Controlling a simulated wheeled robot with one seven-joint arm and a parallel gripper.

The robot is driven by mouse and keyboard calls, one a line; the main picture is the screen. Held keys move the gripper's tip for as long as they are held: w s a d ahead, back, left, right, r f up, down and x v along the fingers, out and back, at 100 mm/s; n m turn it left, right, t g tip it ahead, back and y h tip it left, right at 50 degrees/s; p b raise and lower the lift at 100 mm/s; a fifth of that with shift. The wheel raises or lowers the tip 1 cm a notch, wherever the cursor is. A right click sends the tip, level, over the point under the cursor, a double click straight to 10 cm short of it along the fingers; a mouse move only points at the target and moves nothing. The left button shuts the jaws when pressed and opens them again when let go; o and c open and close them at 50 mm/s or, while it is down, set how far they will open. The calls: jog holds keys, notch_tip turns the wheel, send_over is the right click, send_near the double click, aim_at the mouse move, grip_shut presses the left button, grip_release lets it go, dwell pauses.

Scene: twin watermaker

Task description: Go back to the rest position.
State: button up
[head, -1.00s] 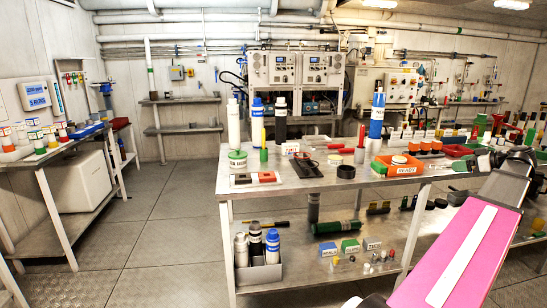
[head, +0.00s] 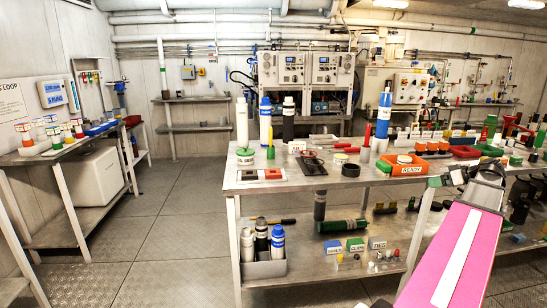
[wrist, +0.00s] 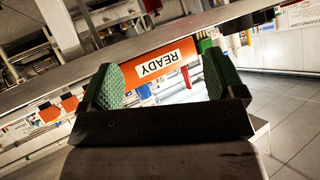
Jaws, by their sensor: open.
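My gripper (wrist: 163,85) shows in the wrist view with its two green-padded fingers wide apart and nothing held between them. Beyond the fingers, an orange tray labelled READY (wrist: 158,64) appears upside down, apart from them. In the head view the same READY tray (head: 400,169) sits at the right part of the metal bench top (head: 325,178). My pink arm link rises from the bottom right of the head view, and its dark end bends near the bench's right side. The fingers are hard to make out there.
Bottles, including a blue one (head: 384,118), and small parts stand on the bench. Its lower shelf holds a bottle bin (head: 262,268) and a green cylinder (head: 342,226). A side table (head: 60,152) stands at left. The floor (head: 170,225) between is clear.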

jog(key=w+a+f+m+g+h, duration=0.1)
jog(key=a+f+m+g, duration=0.15)
jog(key=a+f, duration=0.85)
jog(key=w+a+f+m+g+h, duration=0.1)
jog(key=w+a+f+g, duration=0.15)
jog(key=a+f, duration=0.9)
jog(key=s+a+f+g+h, duration=0.2)
jog(key=s+a+f, duration=0.2)
jog(key=a, duration=0.8)
jog(key=s+a+f+m+g+h, duration=0.1)
jog(key=s+a+f, duration=0.3)
jog(key=a, duration=0.7)
jog(key=shift+s+a+f+g+h, duration=0.35)
jog(key=shift+s+g+h, duration=0.35)
jog(key=shift+s, duration=0.5)
